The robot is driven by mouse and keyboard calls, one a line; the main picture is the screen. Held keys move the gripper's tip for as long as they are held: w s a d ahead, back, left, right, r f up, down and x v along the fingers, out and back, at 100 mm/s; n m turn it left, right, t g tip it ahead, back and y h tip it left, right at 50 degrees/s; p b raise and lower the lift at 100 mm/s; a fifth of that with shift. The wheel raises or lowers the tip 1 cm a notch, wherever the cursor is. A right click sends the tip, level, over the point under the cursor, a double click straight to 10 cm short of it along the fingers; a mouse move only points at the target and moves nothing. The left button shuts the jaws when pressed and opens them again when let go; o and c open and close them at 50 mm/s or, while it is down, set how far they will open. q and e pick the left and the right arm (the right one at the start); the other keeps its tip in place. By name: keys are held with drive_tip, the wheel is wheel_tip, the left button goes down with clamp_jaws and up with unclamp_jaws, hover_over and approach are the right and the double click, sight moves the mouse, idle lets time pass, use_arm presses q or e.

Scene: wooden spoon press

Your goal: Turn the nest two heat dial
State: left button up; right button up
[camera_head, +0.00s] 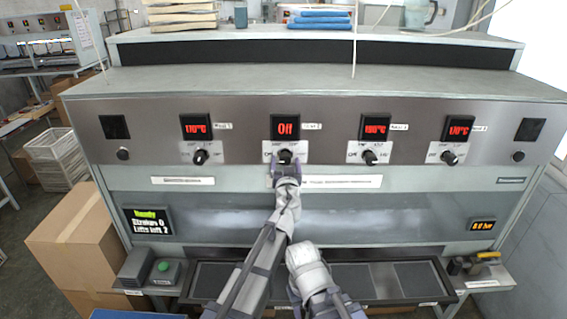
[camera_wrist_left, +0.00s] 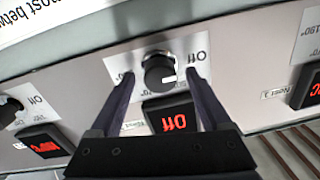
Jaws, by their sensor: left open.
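The nest two heat dial is a black knob (camera_head: 285,156) on a pale plate, second from the left in the row, under a red display (camera_head: 285,127) reading "Off". My left gripper (camera_head: 286,166) is in front of this dial. In the left wrist view, the picture is upside down and the black knob (camera_wrist_left: 160,72) sits between the two open fingers (camera_wrist_left: 159,76), with a gap on each side. A white mark shows on the knob, near the "Off" label side. My right arm (camera_head: 308,272) is low in front of the press; its gripper cannot be made out.
Neighbouring dials sit left (camera_head: 200,156) and right (camera_head: 370,157), with another (camera_head: 449,157) further right; their displays show temperatures. Below are a status screen (camera_head: 149,221), a green button box (camera_head: 164,270) and a dark tray (camera_head: 215,281). Cardboard boxes (camera_head: 75,240) stand left.

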use_arm(q)
drive_tip(key=shift+s, duration=0.15)
drive_tip(key=shift+c, duration=0.3)
clamp_jaws()
idle(0.3)
drive_tip(key=m, duration=0.6)
drive_tip(key=shift+b, duration=0.3)
drive_tip(key=m, duration=0.6)
drive_tip(key=shift+f, duration=0.1)
drive_tip(key=m, duration=0.6)
drive_tip(key=shift+h+b, duration=0.3)
drive_tip(key=shift+b, duration=0.05)
drive_tip(key=m, duration=0.6)
drive_tip(key=shift+f, duration=0.1)
drive_tip(key=shift+m, duration=0.3)
